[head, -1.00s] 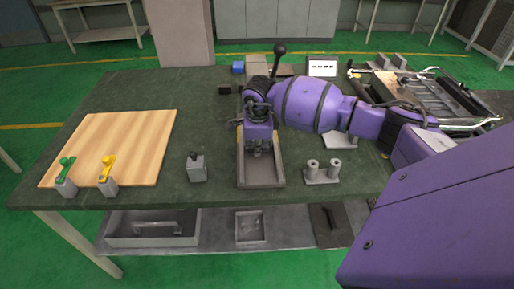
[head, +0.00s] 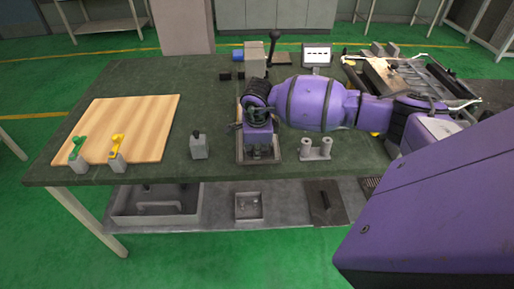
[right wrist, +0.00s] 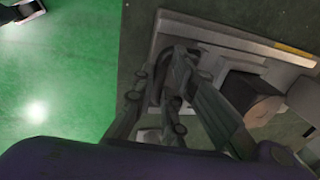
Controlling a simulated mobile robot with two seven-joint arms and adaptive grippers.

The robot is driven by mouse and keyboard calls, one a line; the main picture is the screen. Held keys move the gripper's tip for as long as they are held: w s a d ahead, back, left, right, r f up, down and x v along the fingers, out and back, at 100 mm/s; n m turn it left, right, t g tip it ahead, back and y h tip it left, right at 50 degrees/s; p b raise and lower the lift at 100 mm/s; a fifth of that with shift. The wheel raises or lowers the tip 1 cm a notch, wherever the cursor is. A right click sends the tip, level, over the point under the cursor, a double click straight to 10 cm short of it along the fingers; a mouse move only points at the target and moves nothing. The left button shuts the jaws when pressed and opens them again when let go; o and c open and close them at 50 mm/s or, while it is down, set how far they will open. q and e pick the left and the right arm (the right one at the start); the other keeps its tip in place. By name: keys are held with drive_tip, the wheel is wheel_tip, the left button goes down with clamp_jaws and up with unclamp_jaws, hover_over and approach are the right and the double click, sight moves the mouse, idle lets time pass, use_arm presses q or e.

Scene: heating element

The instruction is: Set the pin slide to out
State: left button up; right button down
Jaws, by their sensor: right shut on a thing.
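A grey tray-like fixture (head: 241,157) lies at the front middle of the table, under my right gripper. My right gripper (head: 260,154) points down into its front part. In the right wrist view its fingers (right wrist: 168,98) are close together at the fixture's near end. They are shut on a small part there, seemingly the pin slide, which the fingers mostly hide. The fixture's pale rim (right wrist: 225,36), with a yellow strip, shows beyond the fingers, next to a dark block (right wrist: 250,98). My left gripper is not in view.
A stand with two grey posts (head: 316,148) is close right of the fixture. A small grey switch box (head: 199,148) stands to the left. A wooden board (head: 135,120) with green and yellow levers lies further left. A black-knobbed lever (head: 273,45) stands behind.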

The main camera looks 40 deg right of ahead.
drive_tip(key=c, duration=1.8)
unclamp_jaws()
drive_tip(key=shift+s, duration=0.1)
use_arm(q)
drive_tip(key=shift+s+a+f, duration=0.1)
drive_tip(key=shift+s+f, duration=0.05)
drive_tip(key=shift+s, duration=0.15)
use_arm(e)
drive_tip(key=shift+r, duration=0.1)
wheel_tip(320, 180, up, 12)
drive_tip(key=s+a, duration=0.1)
drive_tip(key=s, duration=0.1)
drive_tip(key=shift+a+f, duration=0.15)
drive_tip(key=shift+f, duration=0.05)
